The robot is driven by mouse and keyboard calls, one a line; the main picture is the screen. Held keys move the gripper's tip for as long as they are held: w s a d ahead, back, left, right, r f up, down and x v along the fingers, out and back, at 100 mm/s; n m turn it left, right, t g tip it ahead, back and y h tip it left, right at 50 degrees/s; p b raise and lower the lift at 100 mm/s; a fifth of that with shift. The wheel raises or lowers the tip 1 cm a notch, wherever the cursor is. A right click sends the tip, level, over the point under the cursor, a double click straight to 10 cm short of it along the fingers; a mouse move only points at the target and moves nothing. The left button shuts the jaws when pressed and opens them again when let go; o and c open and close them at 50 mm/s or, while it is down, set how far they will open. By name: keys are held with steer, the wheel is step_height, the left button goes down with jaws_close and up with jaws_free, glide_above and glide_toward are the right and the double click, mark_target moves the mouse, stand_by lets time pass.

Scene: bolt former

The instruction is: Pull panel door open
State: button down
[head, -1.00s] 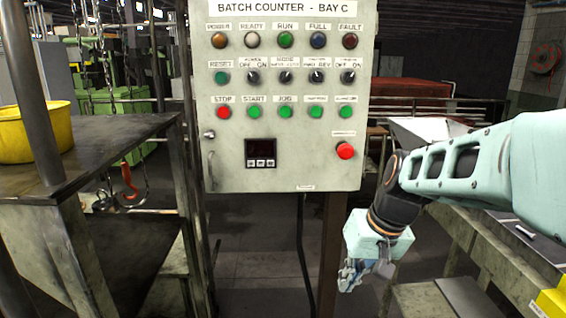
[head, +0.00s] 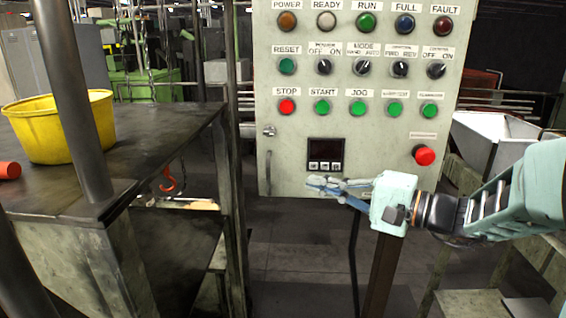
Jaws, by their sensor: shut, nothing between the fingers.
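The panel door (head: 400,150) is the pale grey-green front of an upright control box with labelled buttons, switches and a small display. It looks shut. Its vertical handle (head: 268,172) is at the lower left edge, below a small round latch (head: 268,131). My gripper (head: 312,184) is in front of the lower part of the panel, just below the display, with its fingers pointing left. The fingers are shut and empty. They are to the right of the handle and apart from it. Whether they touch the panel face cannot be told.
A dark metal table (head: 150,150) with a yellow tub (head: 60,130) stands at the left, its posts close to the handle side. An orange hook (head: 168,178) hangs there. A red button (head: 424,155) juts out above my wrist. Open floor (head: 300,255) lies below the panel.

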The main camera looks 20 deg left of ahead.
mark_target(281, 168)
steer(key=p+x, duration=0.1)
steer(key=x, duration=0.2)
steer(key=p+x, duration=0.1)
steer(key=x, duration=0.2)
steer(key=r+p+x, duration=0.1)
steer(key=x, duration=0.2)
steer(key=shift+w+a+r, duration=0.1)
steer(key=shift+w, duration=0.4)
steer(key=shift+w+a, duration=0.1)
steer(key=shift+a, duration=0.15)
